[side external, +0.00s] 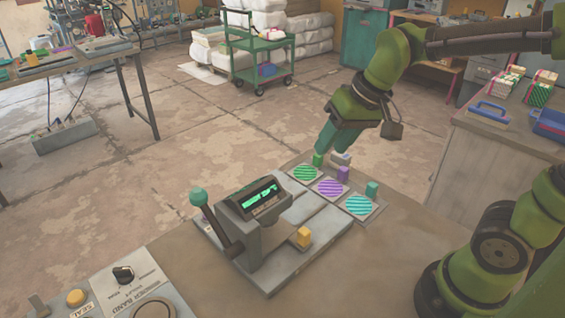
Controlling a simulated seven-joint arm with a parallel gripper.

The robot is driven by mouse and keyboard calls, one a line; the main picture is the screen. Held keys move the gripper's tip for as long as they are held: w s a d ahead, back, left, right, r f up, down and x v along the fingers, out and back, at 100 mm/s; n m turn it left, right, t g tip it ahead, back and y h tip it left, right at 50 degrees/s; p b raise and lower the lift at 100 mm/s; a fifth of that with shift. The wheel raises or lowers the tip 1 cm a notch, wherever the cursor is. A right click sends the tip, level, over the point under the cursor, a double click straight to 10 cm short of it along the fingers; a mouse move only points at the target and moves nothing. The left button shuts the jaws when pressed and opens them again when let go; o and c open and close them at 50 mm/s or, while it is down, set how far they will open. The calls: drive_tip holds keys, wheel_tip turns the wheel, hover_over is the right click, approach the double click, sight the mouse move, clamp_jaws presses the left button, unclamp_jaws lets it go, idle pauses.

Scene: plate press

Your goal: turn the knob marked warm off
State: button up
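A black knob (123,275) sits on a grey control panel (95,282) at the lower left. Small lettering lies beside it; I cannot read it surely at this size, nor tell the knob's setting. My gripper (326,152) is far from the knob, up and to the right, pointing down behind the row of patterned discs.
A press (265,225) with a teal-balled lever (198,197) stands between my gripper and the panel. Green, purple and teal striped discs (358,205) lie by the press. A yellow button (76,297) and a round dial (155,310) are near the knob.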

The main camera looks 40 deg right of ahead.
drive_tip(key=shift+w+a+f+m+g+h, duration=0.55)
drive_tip(key=shift+w+f+g, duration=0.5)
drive_tip(key=shift+w, duration=3.8)
drive_tip(key=shift+w+a+f+m+g+h, duration=0.3)
drive_tip(key=shift+w+a+f+g, duration=0.65)
drive_tip(key=shift+w, duration=3.85)
drive_tip(key=f, duration=1.5)
drive_tip(key=shift+d+f, duration=0.35)
clamp_jaws()
